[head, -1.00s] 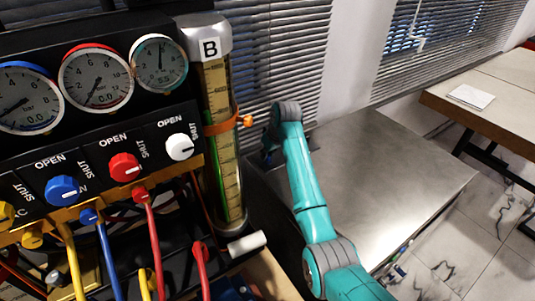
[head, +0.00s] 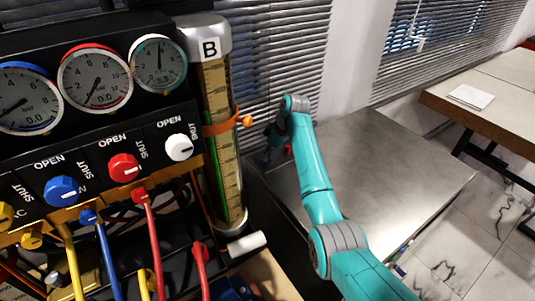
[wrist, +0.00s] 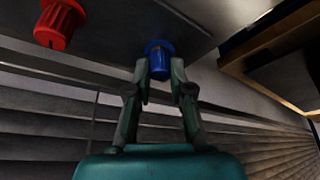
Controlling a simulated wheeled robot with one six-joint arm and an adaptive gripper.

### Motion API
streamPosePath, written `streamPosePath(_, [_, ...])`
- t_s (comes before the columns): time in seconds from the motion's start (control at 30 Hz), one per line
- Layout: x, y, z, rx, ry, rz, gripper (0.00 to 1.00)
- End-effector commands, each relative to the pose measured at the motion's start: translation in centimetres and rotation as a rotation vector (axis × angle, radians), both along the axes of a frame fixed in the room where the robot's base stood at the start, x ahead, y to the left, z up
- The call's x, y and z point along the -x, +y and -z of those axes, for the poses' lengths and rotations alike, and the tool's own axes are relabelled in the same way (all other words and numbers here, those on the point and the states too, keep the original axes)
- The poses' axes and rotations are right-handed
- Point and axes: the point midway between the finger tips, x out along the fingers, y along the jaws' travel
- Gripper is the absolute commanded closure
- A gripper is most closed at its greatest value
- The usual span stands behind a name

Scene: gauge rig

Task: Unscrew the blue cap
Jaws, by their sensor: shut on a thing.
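The blue cap (wrist: 158,60) is a ribbed cylinder with a wider rim, seen in the middle of the wrist view. My gripper (wrist: 159,72) has one finger on each side of it and is shut on it. The rim of the cap is against or very near the grey surface (wrist: 190,22); I cannot tell whether it has come loose. In the head view my gripper (head: 272,142) is a dark shape beyond my teal arm, over the far left of the metal bench, and the blue cap cannot be made out there.
A red ribbed cap (wrist: 60,22) is left of the blue one, and a small red thing (head: 288,149) shows by my arm. Clear tube B (head: 221,140) and the gauge panel (head: 95,140) stand left. The metal bench top (head: 400,170) is mostly bare. Blinds (head: 275,50) are behind.

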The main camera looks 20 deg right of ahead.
Motion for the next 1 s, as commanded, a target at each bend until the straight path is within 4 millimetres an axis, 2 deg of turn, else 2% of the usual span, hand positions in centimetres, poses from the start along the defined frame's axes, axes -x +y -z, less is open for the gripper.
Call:
streamPosePath(0.37, [0.15,0.34,0.15,-0.003,0.005,-0.036,1.0])
streamPosePath(0.8, [0.2,0.45,0.17,-0.006,0.009,-0.442,1.0])
streamPosePath(1.0, [0.26,0.48,0.23,-0.007,0.008,-0.483,1.0])
